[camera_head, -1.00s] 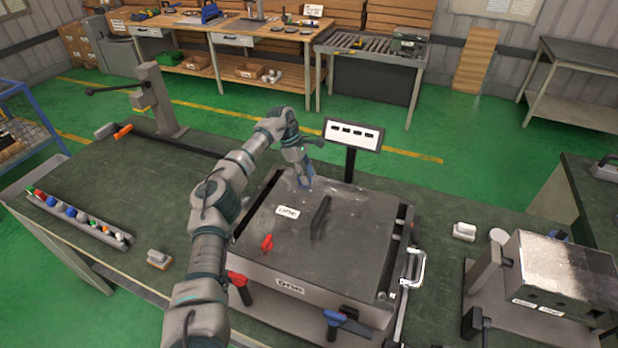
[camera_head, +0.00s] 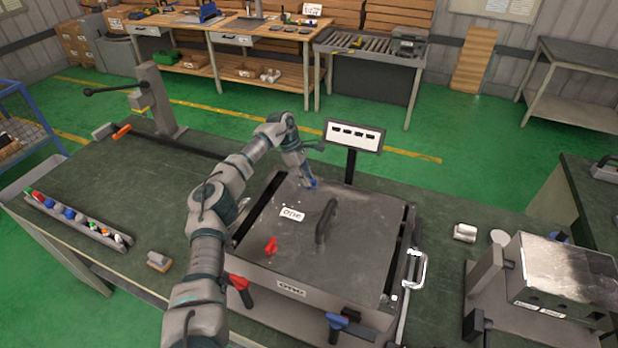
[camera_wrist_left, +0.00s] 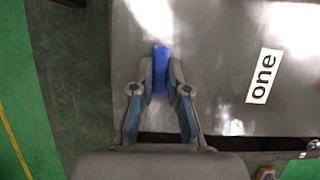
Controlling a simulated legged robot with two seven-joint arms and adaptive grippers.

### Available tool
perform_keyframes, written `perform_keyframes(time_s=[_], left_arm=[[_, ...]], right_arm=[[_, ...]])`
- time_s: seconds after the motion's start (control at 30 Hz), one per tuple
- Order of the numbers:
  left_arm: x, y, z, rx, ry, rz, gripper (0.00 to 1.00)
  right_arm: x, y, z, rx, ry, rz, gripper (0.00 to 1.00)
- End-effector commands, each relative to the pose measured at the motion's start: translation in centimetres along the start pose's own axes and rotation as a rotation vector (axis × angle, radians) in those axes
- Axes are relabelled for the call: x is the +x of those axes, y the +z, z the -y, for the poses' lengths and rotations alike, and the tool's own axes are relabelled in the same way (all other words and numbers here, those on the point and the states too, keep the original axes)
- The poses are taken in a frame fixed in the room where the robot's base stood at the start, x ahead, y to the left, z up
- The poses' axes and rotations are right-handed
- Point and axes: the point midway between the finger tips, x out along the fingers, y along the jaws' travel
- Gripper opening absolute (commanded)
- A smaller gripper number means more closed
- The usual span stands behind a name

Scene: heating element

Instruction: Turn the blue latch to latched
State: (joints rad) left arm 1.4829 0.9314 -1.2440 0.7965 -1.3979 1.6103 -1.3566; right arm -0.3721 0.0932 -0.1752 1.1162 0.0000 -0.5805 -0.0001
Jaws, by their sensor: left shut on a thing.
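The blue latch (camera_wrist_left: 160,58) shows in the left wrist view as a blue bar on the metal lid (camera_wrist_left: 220,70). My left gripper (camera_wrist_left: 160,82) has its fingers closed around this bar. In the head view my left gripper (camera_head: 307,183) is at the far edge of the box lid (camera_head: 280,240), and only a bit of blue shows at its tips. A red latch (camera_head: 271,247) stands on the lid near the left side. A second blue handle (camera_head: 337,321) and a red handle (camera_head: 238,282) are on the front of the box. My right gripper is not in view.
A black lid handle (camera_head: 325,221) stands up in the middle of the lid. A display on a post (camera_head: 353,136) rises just behind the box. A metal side handle (camera_head: 417,268) is at the right. A parts tray (camera_head: 78,222) lies far left.

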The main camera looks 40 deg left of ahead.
Motion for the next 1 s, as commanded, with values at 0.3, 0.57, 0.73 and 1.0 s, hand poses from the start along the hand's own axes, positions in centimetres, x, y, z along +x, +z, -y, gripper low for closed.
perform_keyframes(time_s=[0.3,0.57,0.73,1.0], left_arm=[[-0.6,0.4,0.1,-0.181,0.079,0.0,0.0],[-0.6,0.8,0.1,-0.404,0.173,-0.003,0.0],[-0.5,0.5,0.0,-0.554,0.235,0.001,0.0],[-0.5,0.1,-0.3,-0.775,0.33,0.005,0.0]], right_arm=[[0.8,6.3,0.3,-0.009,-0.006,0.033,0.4],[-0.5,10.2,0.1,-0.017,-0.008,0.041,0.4],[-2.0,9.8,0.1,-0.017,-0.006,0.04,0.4],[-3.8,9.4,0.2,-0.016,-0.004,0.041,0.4]])
